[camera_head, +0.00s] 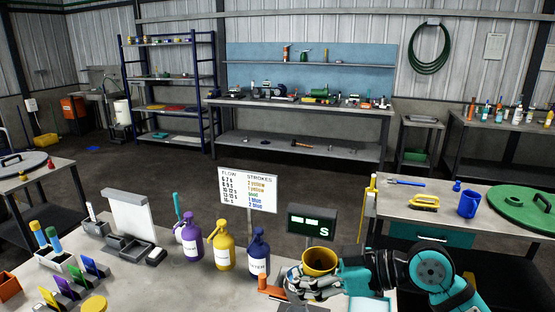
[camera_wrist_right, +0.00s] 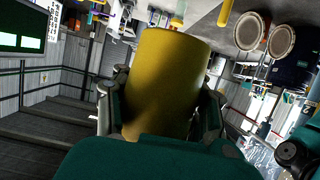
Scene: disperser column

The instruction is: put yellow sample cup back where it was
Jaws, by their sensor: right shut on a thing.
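The yellow sample cup (camera_head: 319,262) is upright, with its open top showing in the head view. My right gripper (camera_head: 318,284) is shut on it, with the fingers around its sides. In the right wrist view the cup (camera_wrist_right: 168,80) fills the middle, between the fingers of the gripper (camera_wrist_right: 163,105). The cup is above the workbench (camera_head: 190,285) at its right part, beside the display with green digits (camera_head: 312,224). I cannot tell whether its base touches anything. My left gripper is not in view.
Purple (camera_head: 190,241), yellow (camera_head: 222,247) and blue (camera_head: 258,254) bottles stand left of the cup. A flow and strokes sign (camera_head: 248,188) stands behind them. Colored holders (camera_head: 70,280) fill the bench's left.

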